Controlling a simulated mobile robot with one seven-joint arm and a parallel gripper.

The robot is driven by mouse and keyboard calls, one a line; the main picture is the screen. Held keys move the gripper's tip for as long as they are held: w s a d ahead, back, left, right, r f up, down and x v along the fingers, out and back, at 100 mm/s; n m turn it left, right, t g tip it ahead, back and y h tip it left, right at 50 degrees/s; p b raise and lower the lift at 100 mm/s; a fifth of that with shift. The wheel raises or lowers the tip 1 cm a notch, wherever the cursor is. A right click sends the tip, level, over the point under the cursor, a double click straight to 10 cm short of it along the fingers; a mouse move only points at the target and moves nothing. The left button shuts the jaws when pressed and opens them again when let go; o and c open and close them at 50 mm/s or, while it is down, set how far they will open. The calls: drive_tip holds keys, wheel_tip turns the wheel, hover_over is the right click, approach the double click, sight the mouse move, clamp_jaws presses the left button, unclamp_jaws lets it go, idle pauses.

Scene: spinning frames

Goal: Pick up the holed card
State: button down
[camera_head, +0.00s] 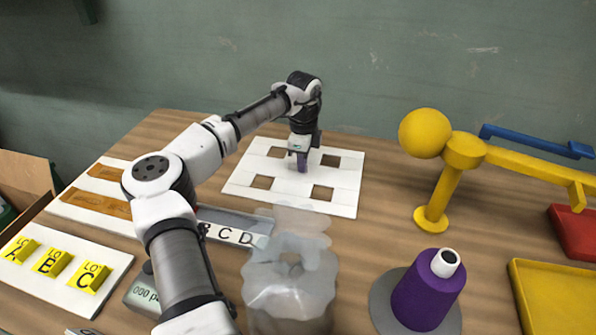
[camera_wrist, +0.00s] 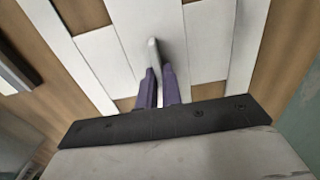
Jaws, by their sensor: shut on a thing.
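The holed card (camera_head: 292,189) is a white flat sheet with several square holes. It lies on the wooden table towards the back, in the middle of the head view. In the wrist view, its white surface (camera_wrist: 130,32) fills much of the upper part, with brown table showing through the holes. My gripper (camera_head: 302,168) points down at the card's middle. In the wrist view, my gripper's purple fingers (camera_wrist: 157,72) are shut around a narrow, pale upright piece at the card's middle. The card looks flat on or very near the table; any small gap is hidden.
A yellow stand with a ball (camera_head: 425,132) is to the right. A purple cone-shaped spool (camera_head: 429,289) and a cloudy clear container (camera_head: 290,275) are in front. A yellow tray (camera_head: 555,300) is front right.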

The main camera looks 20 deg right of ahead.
drive_tip(key=shift+r, duration=0.15)
wheel_tip(320, 180, up, 20)
idle(0.7)
drive_tip(key=shift+w+a, duration=0.1)
